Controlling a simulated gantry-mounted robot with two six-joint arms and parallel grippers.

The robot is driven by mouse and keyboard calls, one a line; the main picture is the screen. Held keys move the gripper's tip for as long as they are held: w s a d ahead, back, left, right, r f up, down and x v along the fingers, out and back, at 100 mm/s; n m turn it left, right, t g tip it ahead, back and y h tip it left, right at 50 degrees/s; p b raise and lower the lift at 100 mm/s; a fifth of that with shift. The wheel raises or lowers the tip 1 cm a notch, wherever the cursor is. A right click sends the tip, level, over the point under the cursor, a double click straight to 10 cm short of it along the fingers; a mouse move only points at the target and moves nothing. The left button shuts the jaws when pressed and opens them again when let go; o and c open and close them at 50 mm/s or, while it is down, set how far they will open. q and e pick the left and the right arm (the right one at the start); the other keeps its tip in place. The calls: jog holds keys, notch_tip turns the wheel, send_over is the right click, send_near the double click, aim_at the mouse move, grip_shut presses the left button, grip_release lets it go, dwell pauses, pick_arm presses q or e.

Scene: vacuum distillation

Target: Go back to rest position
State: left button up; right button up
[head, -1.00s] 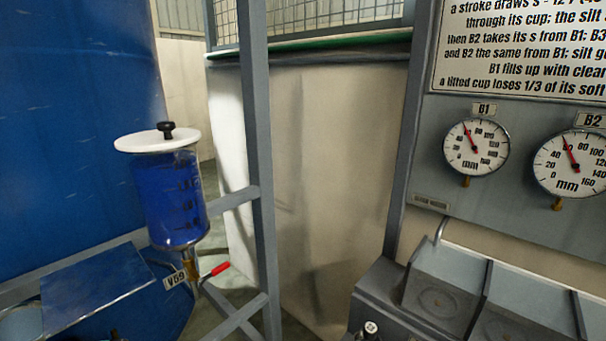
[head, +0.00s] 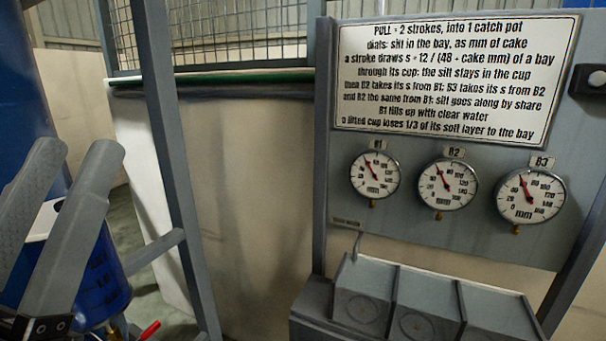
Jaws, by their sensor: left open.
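My left gripper (head: 62,185) is at the left edge of the head view, its two grey fingers pointing up and apart, open with nothing between them. It stands in front of the blue-filled vessel (head: 103,282), which it partly covers. The vessel's white lid (head: 42,222) shows only in part behind the fingers. A red valve handle (head: 149,330) shows below the vessel at the bottom edge. I cannot tell whether the gripper touches the vessel. My right gripper is out of view.
A grey panel with a printed sign (head: 450,75) and three dials, B1 (head: 375,175), B2 (head: 446,186) and B3 (head: 530,196), stands at the right. Grey sloped bays (head: 425,292) sit below it. A grey frame post (head: 170,150) stands right of the vessel.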

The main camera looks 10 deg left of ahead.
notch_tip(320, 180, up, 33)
jog(key=p, duration=3)
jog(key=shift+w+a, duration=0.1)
